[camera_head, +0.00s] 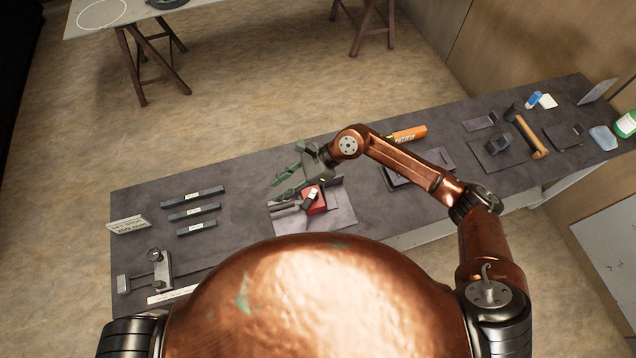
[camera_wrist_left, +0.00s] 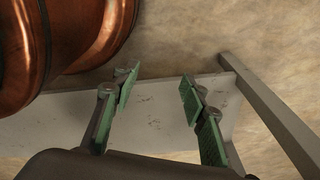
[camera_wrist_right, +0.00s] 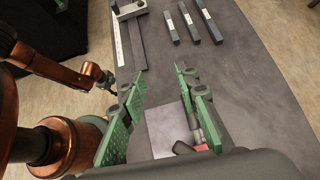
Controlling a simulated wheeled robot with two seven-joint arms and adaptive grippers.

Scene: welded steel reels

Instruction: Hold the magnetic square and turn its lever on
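The red magnetic square (camera_head: 316,205) sits on a light grey metal plate (camera_head: 340,217) on the bench, with dark bars beside it. A small dark and pale part, possibly its lever, shows on it, but its setting cannot be told. In the right wrist view a bit of the red square (camera_wrist_right: 196,135) shows behind a finger; the rest is hidden. My right gripper (camera_head: 287,172) is open and empty, over the bench just beyond and left of the red square. My left gripper (camera_wrist_left: 158,78) is open and empty in its own wrist view, outside the head view.
Several labelled dark bars (camera_head: 193,196) and a clamp (camera_head: 158,272) lie left. An orange box (camera_head: 408,134), a hammer (camera_head: 530,136) and a green bottle (camera_head: 626,123) are right. Bare bench lies between the bars and the plate. A pale surface edge (camera_wrist_left: 160,125) shows near my left gripper.

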